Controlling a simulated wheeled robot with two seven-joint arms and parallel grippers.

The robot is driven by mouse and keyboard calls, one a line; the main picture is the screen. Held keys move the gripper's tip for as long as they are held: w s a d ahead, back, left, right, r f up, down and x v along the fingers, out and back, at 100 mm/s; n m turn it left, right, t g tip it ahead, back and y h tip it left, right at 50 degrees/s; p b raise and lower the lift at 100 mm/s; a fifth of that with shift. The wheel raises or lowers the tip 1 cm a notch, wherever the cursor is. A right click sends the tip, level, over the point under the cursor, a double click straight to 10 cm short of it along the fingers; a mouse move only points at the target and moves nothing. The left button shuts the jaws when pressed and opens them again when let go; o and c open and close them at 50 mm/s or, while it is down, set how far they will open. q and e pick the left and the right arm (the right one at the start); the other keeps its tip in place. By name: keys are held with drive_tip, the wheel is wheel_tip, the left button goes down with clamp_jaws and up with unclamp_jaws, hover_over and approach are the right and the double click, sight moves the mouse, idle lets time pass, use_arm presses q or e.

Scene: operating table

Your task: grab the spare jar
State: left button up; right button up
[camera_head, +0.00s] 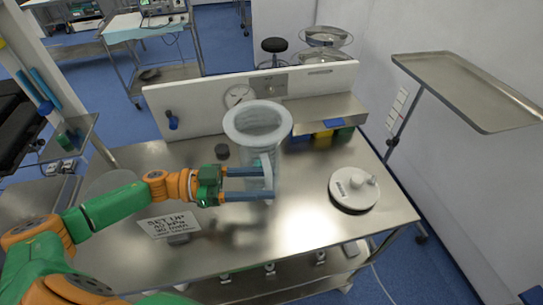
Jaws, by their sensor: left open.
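The jar (262,138) is a clear, see-through vessel with a wide pale rim, standing upright on the steel table (310,225). My left gripper (268,183) reaches in from the left at the height of the jar's lower part. Its two blue fingers are apart and point right, overlapping the jar's lower body in the picture. I cannot tell whether either finger touches the jar. My right gripper is out of view.
A white round lid-like piece (353,188) with a knob lies on the right of the table. A printed sign (169,225) stands at the front left. A small dark cap (222,151) sits behind the gripper. A white panel (200,107) with a gauge borders the back.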

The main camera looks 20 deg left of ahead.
use_arm(q)
drive_tip(key=p+x, duration=0.1)
drive_tip(key=x, duration=0.4)
drive_tip(key=shift+p, duration=0.4)
drive_tip(key=shift+s+a, duration=0.15)
clamp_jaws()
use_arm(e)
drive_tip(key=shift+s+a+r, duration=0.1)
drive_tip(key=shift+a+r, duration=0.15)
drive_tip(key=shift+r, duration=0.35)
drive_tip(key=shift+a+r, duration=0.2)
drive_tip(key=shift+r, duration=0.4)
